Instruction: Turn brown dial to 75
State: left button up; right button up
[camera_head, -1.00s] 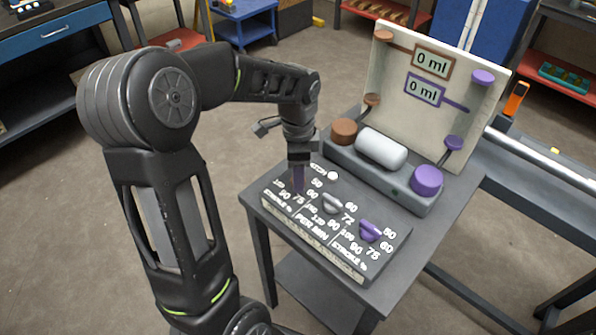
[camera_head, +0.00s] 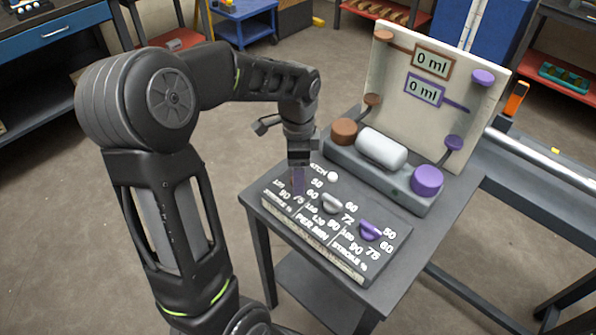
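The control panel (camera_head: 325,262) lies on a small dark table and bears printed numbers, a grey dial (camera_head: 331,204) in the middle and a purple dial (camera_head: 370,231) on the right. My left gripper (camera_head: 298,187) points down over the panel's left section, where 50, 60, 75 and 90 are printed. Its fingertips and wrist hide the dial there, so I cannot see the brown dial or its setting. I cannot tell whether the fingers are open or closed on it. My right gripper is not in view.
Behind the panel stands a grey base (camera_head: 400,190) with a brown cap (camera_head: 344,132), a white cylinder (camera_head: 381,149) and a purple cap (camera_head: 427,180). An upright white board (camera_head: 400,95) has brown and purple displays, both reading 0 ml. A white knob (camera_head: 332,176) is close beside my gripper.

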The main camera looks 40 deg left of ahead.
pick_arm(q)
notch_tip(320, 180, up, 7)
jog(key=shift+r+b, duration=0.2)
jog(key=shift+b, duration=0.1)
dwell(0.5)
